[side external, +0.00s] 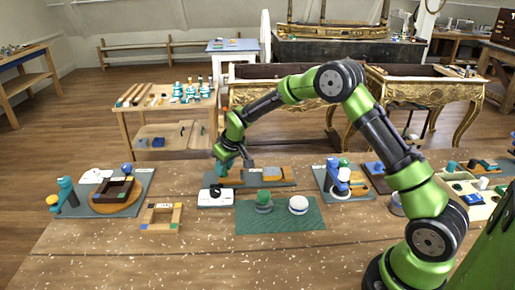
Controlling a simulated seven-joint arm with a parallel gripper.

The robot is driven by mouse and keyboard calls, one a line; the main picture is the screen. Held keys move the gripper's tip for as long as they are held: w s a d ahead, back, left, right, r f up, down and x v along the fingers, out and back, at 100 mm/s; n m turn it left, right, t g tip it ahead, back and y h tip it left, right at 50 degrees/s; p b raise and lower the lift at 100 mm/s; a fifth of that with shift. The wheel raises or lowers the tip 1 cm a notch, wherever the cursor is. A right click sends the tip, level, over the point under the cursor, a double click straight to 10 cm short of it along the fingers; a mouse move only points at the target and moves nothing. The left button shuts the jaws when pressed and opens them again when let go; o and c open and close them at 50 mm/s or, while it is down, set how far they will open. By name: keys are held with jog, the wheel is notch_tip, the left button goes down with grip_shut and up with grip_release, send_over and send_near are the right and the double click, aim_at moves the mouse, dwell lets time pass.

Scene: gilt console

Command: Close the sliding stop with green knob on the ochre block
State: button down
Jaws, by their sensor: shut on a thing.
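In the side external view, an ochre block (273,174) with a grey part beside it lies on a dark grey-green board at mid table. My gripper (223,168) points down at the left end of this board, behind a white and black device. It is shut on a small teal-green piece, which looks like the green knob; the fingers and the small size hide its exact shape. I cannot make out how far the sliding stop stands from its closed end.
A green mat (285,224) with a green knob-like piece (264,201) and a white round piece (298,205) lies in front. The white device (215,198) stands close to my gripper. A wooden frame (161,218) is at left.

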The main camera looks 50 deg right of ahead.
jog(key=s+d, duration=0.5)
jog(key=shift+s+d, duration=0.35)
jog(key=shift+d, duration=0.05)
jog(key=c, duration=0.9)
grip_release()
jog(key=v, duration=1.7)
